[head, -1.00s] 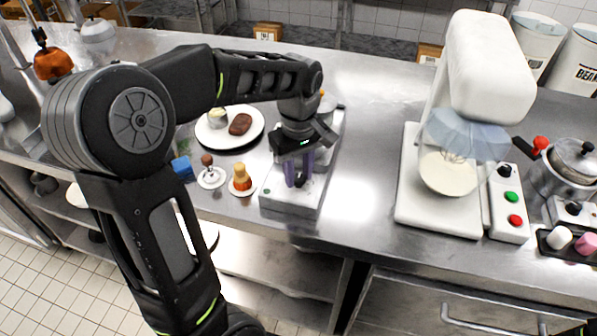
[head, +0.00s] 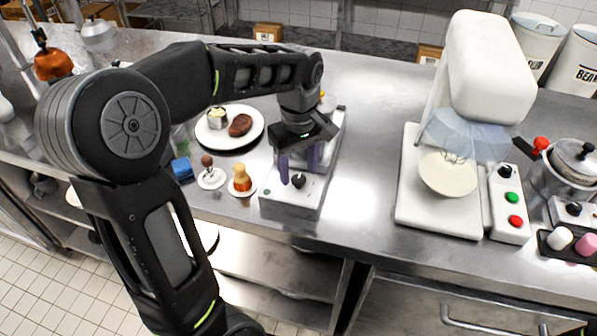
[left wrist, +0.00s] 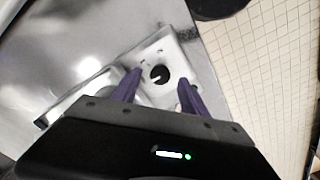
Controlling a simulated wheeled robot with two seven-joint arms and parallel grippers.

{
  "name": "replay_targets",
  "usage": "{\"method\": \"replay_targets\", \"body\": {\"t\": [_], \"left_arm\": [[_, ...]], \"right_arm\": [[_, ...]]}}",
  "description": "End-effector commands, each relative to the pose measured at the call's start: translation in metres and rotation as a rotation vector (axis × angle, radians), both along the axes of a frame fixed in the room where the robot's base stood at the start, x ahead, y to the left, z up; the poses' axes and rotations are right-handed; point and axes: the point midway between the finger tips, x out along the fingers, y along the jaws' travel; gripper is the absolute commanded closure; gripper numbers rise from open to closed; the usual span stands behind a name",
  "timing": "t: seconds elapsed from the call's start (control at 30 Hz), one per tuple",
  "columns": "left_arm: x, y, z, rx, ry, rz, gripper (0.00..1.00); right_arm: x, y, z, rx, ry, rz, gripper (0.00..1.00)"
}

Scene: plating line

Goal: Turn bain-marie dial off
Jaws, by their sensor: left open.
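The bain-marie (head: 327,160) is a low pale metal box near the counter's front edge, partly hidden behind my left arm. Its black dial (head: 298,181) sits on the front part of its top. In the left wrist view the dial (left wrist: 159,74) is a round black knob with a white pointer mark, and it lies beyond the fingertips, roughly between them. My left gripper (head: 299,168) is open with its purple fingers apart and pointing down, just behind the dial. The fingers also show in the left wrist view (left wrist: 157,90), apart from the dial with nothing between them. My right gripper is not in view.
A plate (head: 212,142) with food and two small saucers stand left of the bain-marie, close to my left arm. A blue block (head: 182,168) lies beside them. A stand mixer (head: 438,205) stands to the right. The counter between bain-marie and mixer is clear.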

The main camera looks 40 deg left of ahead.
Motion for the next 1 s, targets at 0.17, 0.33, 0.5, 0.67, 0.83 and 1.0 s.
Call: {"method": "replay_targets", "body": {"t": [0.17, 0.33, 0.5, 0.67, 0.83, 1.0], "left_arm": [[0.001, 0.000, 0.030, 0.000, -0.005, 0.000, 0.48], [0.001, 0.000, 0.053, -0.001, -0.004, 0.000, 0.48], [0.000, 0.000, 0.061, -0.001, -0.002, 0.000, 0.48], [0.000, 0.000, 0.061, 0.000, -0.001, 0.000, 0.48], [0.000, 0.000, 0.061, 0.000, -0.001, 0.000, 0.48], [0.000, 0.000, 0.061, 0.000, -0.001, 0.000, 0.48]], "right_arm": [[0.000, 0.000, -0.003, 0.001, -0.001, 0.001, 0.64], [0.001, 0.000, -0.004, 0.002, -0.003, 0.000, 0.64], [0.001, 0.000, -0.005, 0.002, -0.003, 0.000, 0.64], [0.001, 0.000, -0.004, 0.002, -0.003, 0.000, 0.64], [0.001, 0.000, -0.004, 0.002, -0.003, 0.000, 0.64], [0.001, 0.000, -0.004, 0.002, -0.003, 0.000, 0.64]]}}
